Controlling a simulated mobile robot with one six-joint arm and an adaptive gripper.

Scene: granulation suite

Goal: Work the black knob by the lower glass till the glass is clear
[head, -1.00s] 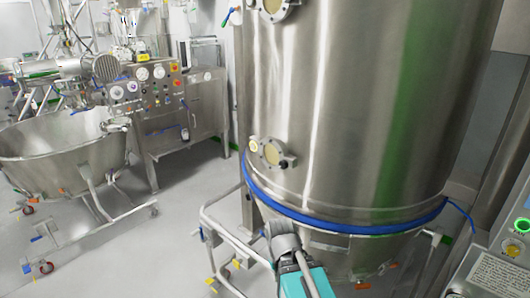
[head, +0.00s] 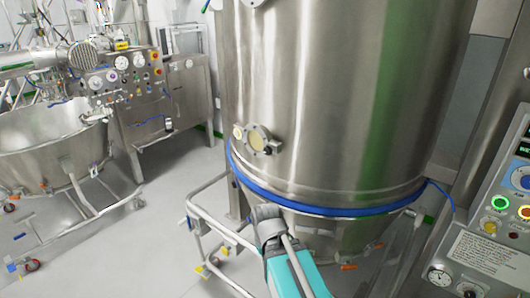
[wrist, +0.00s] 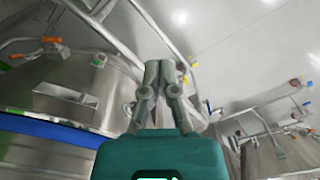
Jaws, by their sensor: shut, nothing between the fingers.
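The lower glass (head: 257,140) is a small round window in a metal ring, low on the steel vessel and just above its blue band. It looks pale yellowish; how clear it is cannot be told at this size. A small black knob (head: 268,150) sits at its lower right rim. In the wrist view my gripper (wrist: 165,66) is shut and empty, its two grey fingers together ahead of a teal body. It points past the vessel's lower part, apart from the knob. The glass and knob are not in the wrist view. In the head view my arm's teal part is below the glass.
The large steel vessel (head: 330,95) fills the middle, with a blue band (head: 330,211) around it. A tubular frame (head: 205,205) stands beneath it. A control panel (head: 495,225) is close at the right. A steel bowl (head: 50,140) stands left, with clear floor between.

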